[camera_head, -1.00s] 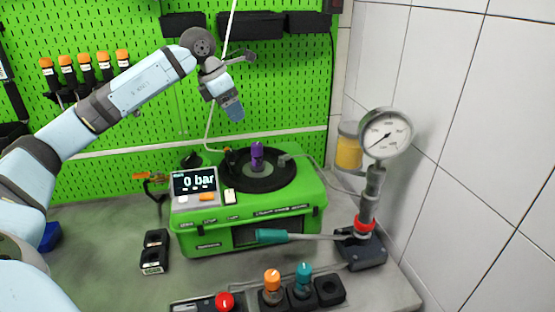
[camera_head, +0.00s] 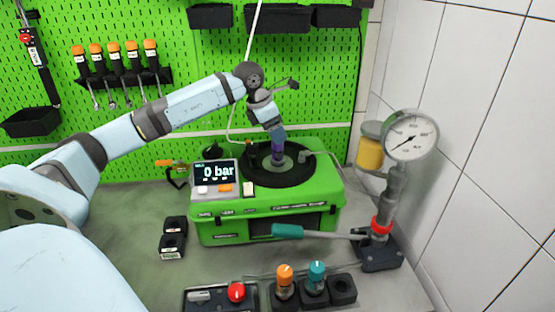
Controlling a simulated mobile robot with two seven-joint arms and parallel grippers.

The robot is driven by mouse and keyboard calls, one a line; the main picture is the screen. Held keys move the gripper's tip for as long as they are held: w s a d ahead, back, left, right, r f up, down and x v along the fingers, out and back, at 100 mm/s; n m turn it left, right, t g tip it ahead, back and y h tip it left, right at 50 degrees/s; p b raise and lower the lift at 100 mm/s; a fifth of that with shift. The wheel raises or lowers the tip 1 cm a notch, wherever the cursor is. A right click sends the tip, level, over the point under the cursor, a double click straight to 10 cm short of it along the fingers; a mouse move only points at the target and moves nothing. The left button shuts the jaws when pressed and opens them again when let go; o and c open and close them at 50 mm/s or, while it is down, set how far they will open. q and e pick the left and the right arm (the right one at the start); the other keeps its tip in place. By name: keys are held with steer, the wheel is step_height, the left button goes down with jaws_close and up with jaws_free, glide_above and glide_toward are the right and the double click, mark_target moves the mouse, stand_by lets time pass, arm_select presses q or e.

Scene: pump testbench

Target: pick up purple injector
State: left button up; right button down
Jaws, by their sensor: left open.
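The purple injector (camera_head: 278,151) stands upright in the round black recess (camera_head: 267,176) on top of the green test bench (camera_head: 330,185). My left gripper (camera_head: 277,136) comes down from above and is right at the injector's upper part. Its jaws are open, and they partly hide the injector's top. I cannot tell whether the fingers touch it. My right gripper is not in view.
A display reading 0 bar (camera_head: 215,172) sits on the bench's left front. A hand pump with a pressure gauge (camera_head: 410,136) stands at the right, its teal handle (camera_head: 287,230) reaching across the front. Orange (camera_head: 285,277) and teal (camera_head: 317,275) injectors stand in front holders.

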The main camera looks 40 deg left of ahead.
mark_target(278, 163)
arm_select(q)
steer(key=x, duration=0.4)
steer(key=shift+a+f+p, duration=0.1)
steer(key=shift+a+p, duration=0.2)
steer(key=shift+p, duration=0.1)
jaws_close()
